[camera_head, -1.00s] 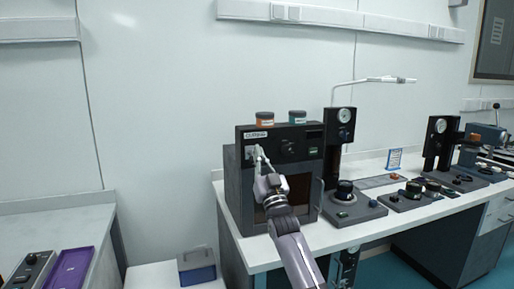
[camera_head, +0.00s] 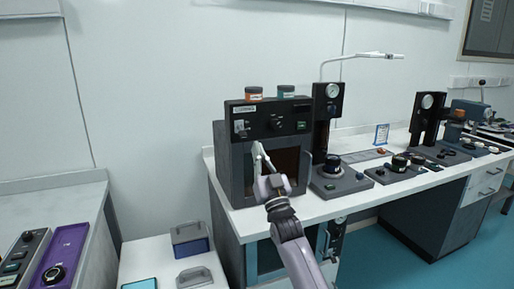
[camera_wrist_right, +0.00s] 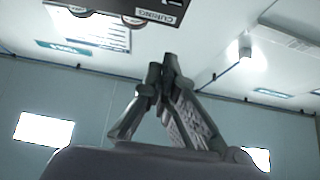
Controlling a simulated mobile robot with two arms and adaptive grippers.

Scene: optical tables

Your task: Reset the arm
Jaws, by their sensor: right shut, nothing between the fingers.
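My right arm reaches up from the bottom of the head view, and its right gripper (camera_head: 258,150) is in front of the dark curing machine (camera_head: 228,165) on the white bench. The gripper's fingertips are together with nothing between them. In the right wrist view the shut fingers (camera_wrist_right: 166,62) point up, and the lower edge of the curing machine's labelled panel (camera_wrist_right: 150,12) shows above them. In the head view the fingers overlap the machine's dark opening, below its knob panel; I cannot tell how far apart they are in depth. My left gripper is not in view.
An orange-lidded jar (camera_head: 253,93) and a teal-lidded jar (camera_head: 286,91) stand on the machine. A gauge stand (camera_head: 328,125) is to its right. A purple device (camera_head: 62,255) lies at far left. Teal floor (camera_head: 385,262) is clear at right.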

